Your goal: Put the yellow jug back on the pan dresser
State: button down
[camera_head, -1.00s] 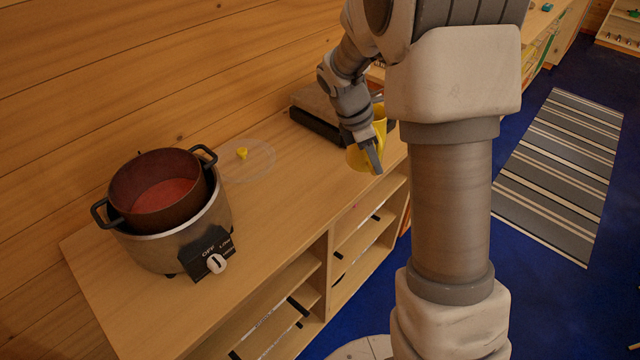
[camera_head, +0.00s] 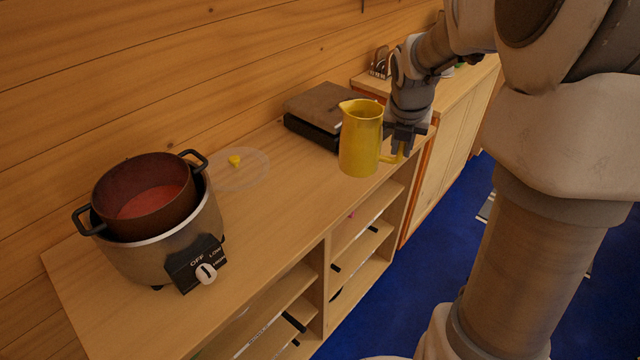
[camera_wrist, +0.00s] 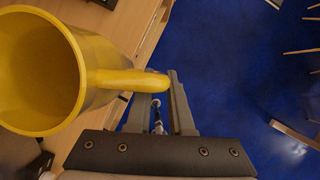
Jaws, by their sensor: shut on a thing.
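The yellow jug (camera_head: 361,138) is upright at the right end of the wooden dresser (camera_head: 270,215) in the head view. My gripper (camera_head: 402,146) is to the right of the jug and shut on its handle. In the wrist view the jug's open mouth (camera_wrist: 40,75) shows at the left, and its handle lies between the fingers of my gripper (camera_wrist: 158,88). The jug overlaps the dresser top near its front edge. I cannot tell whether its base touches the top or is just above it.
A slow cooker (camera_head: 165,235) with a dark red pot (camera_head: 147,195) stands on the left of the dresser. A dark flat appliance (camera_head: 318,112) is behind the jug. The dresser's middle is clear.

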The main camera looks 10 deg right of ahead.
aim_at(349, 155)
jog(key=w+a+f, duration=0.2)
jog(key=a, duration=0.1)
jog(key=w+a+f+b, duration=0.1)
jog(key=w+a+f, duration=0.1)
jog(key=w, duration=0.1)
jog(key=w+a+f, duration=0.3)
jog(key=shift+a+b, duration=0.3)
jog(key=shift+s+f+b, duration=0.1)
jog(key=shift+f+b, duration=0.25)
jog(key=shift+f, duration=1.7)
jog(key=c, duration=0.8)
grip_release()
